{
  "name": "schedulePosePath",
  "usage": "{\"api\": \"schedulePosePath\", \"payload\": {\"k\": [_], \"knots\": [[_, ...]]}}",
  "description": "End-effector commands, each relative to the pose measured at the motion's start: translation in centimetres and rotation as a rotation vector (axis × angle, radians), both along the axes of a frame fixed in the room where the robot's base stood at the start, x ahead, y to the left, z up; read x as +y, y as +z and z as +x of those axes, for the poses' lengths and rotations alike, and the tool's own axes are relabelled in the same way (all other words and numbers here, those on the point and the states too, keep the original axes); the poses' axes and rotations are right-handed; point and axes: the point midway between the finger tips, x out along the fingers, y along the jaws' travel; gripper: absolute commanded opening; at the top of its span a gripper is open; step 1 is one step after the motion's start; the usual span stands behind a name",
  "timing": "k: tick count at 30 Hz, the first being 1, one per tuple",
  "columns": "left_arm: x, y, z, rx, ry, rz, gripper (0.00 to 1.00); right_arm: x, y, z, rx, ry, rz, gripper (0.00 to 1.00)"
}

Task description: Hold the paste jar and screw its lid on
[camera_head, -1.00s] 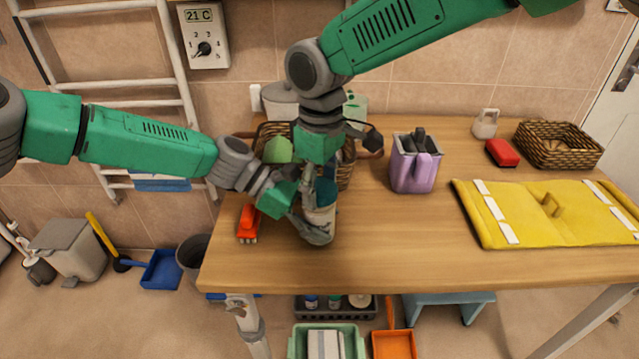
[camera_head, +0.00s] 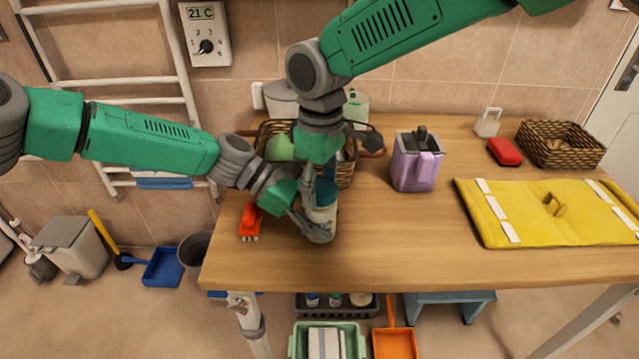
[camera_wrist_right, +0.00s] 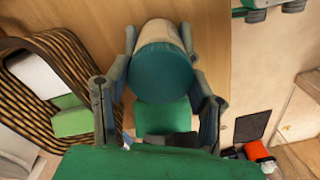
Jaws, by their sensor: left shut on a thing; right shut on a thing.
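The paste jar (camera_head: 322,214) is pale with a teal lid (camera_head: 326,192) on top. It stands upright near the left front part of the table. My left gripper (camera_head: 318,232) is shut around the jar's lower body from the left. My right gripper (camera_head: 320,186) comes down from above and is shut on the lid. In the right wrist view the lid (camera_wrist_right: 162,72) lies between the two fingers, with the pale jar body (camera_wrist_right: 160,32) beyond it. The lid sits on the jar; how tightly it is seated cannot be told.
A red-orange brush (camera_head: 251,221) lies left of the jar. A wicker basket (camera_head: 345,172) with items stands close behind. A purple jug (camera_head: 415,170) stands to the right, then a yellow mat (camera_head: 520,225). The table front (camera_head: 400,255) is clear.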

Motion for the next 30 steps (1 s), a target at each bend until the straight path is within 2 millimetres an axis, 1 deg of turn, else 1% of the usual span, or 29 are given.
{"api": "schedulePosePath", "payload": {"k": [10, 11, 12, 13, 23, 26, 30], "knots": [[0.0, 0.0, 0.0, 0.000, 0.000, 0.000, 0.06, 0.0, -0.8, 0.0, 0.001, 0.000, -0.002, 0.22], [0.0, 0.0, 0.0, 0.000, 0.000, 0.000, 0.06, 0.0, -0.8, 0.0, 0.000, 0.000, -0.001, 0.53], [0.0, 0.0, 0.0, 0.000, 0.000, 0.000, 0.06, 0.0, -0.8, 0.0, 0.000, 0.000, -0.001, 0.67], [0.0, 0.0, 0.0, 0.000, 0.000, 0.000, 0.06, 0.0, -0.7, 0.0, 0.000, 0.000, -0.001, 0.73], [0.0, 0.0, 0.0, 0.000, 0.000, 0.000, 0.06, 0.0, -0.7, 0.0, 0.000, 0.000, 0.000, 0.73], [0.0, 0.0, 0.0, 0.000, 0.000, 0.000, 0.06, 0.0, -0.3, 0.0, -0.001, -0.001, -0.001, 0.73], [0.0, 0.0, 0.0, 0.000, 0.000, 0.000, 0.06, 0.0, 0.7, 0.0, -0.002, -0.001, 0.000, 0.73]]}}
